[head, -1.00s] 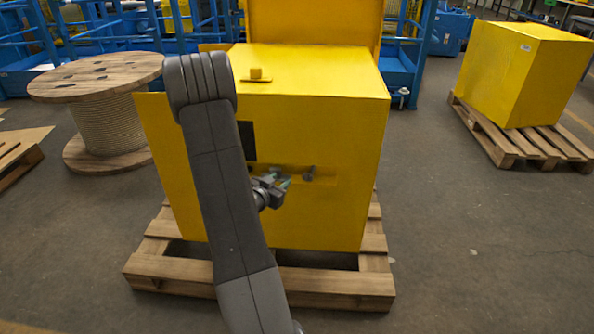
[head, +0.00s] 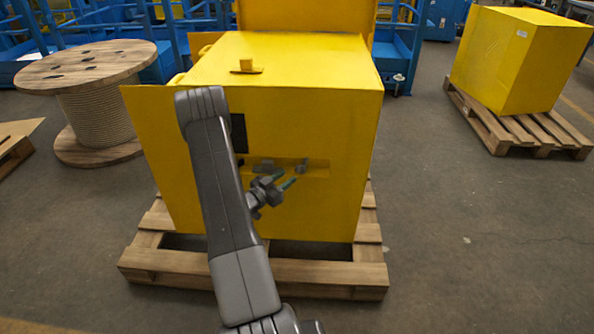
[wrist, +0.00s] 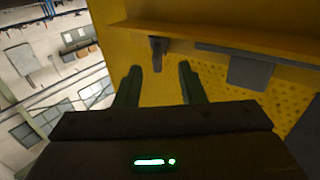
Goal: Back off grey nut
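The yellow housing (head: 340,130) stands in front of me with a shallow slot in its front face. A small grey nut-like part (head: 302,166) sits at the slot's right end. A grey block (head: 265,164) sits left of it, partly behind my gripper. My gripper (head: 285,183) is in front of the slot, its green-tinged fingers apart and empty. In the wrist view a grey part (wrist: 158,50), probably the nut, hangs ahead of the gap between the open fingers (wrist: 158,68), apart from them. The grey block (wrist: 249,72) shows to its right.
The housing stands on a wooden pallet (head: 300,275). A small yellow knob piece (head: 246,67) lies on its top. A cable drum (head: 98,110) stands left, another yellow box (head: 510,60) on a pallet right.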

